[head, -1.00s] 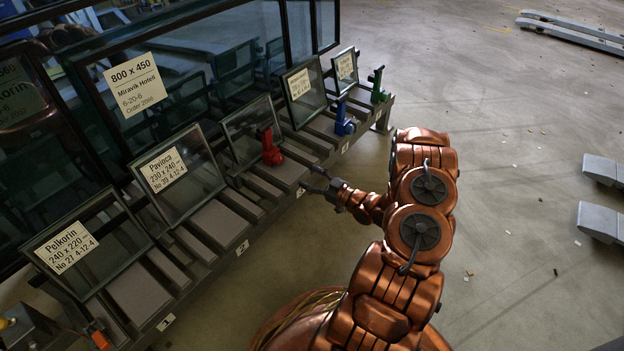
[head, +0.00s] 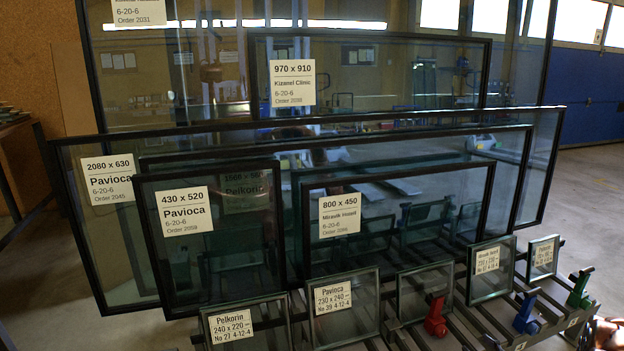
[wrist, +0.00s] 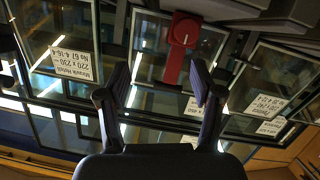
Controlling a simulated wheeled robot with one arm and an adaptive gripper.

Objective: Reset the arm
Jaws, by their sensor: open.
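My gripper (wrist: 160,85) shows in the wrist view with its two dark fingers apart and nothing between them. A red clamp (wrist: 183,38) with a round knob is beyond the fingertips, in front of a small glass pane (wrist: 150,55); I see no contact. In the head view, only a bit of my copper arm shows at the bottom right, and my gripper is out of frame. There the red clamp (head: 436,320) stands on the rack rails, with a blue clamp (head: 526,314) and a green clamp (head: 580,288) to its right.
Small labelled panes, such as the Pelkorin pane (head: 247,327) and Pavioca pane (head: 345,308), lean along the rack. Large framed panes, including the 800 x 450 one (head: 415,215), stand close behind. Open floor (head: 590,195) lies to the right.

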